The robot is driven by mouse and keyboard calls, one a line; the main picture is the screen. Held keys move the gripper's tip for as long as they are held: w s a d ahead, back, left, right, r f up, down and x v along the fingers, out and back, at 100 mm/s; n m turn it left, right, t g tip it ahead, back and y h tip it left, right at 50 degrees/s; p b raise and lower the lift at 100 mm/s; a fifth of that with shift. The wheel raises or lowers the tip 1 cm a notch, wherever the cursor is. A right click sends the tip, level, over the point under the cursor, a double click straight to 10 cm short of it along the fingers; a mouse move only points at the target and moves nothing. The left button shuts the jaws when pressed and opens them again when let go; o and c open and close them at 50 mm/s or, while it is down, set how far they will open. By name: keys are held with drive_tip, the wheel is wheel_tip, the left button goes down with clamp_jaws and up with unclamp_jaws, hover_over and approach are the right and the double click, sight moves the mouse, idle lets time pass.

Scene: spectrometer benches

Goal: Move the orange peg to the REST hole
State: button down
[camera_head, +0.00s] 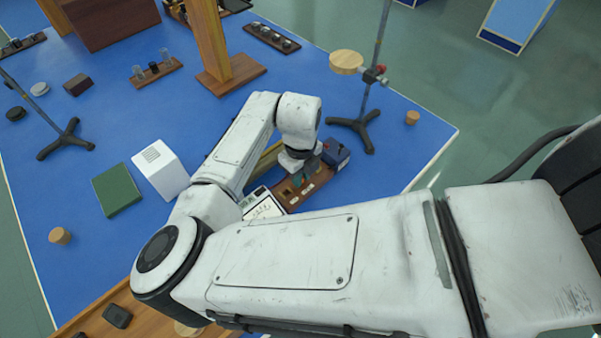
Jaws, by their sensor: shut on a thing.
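My gripper (307,174) points down over a small brown wooden board (291,195) near the middle of the blue table. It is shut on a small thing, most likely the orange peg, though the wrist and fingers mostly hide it. The board has small dark and pale spots on its top. I cannot read a REST label or tell which hole is which. I cannot tell whether the held thing is in a hole or above the board.
A dark blue box (335,153) stands at the board's far end, and a white printed card (263,208) lies at its near end. A stand (367,122) with a clamp is behind right. A white box (161,170) and green book (118,190) are left.

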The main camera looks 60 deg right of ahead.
drive_tip(key=c, duration=0.9)
unclamp_jaws()
drive_tip(key=shift+c, duration=0.2)
wheel_tip(320, 180, up, 11)
drive_tip(key=b, duration=0.1)
drive_tip(key=shift+f, duration=0.1)
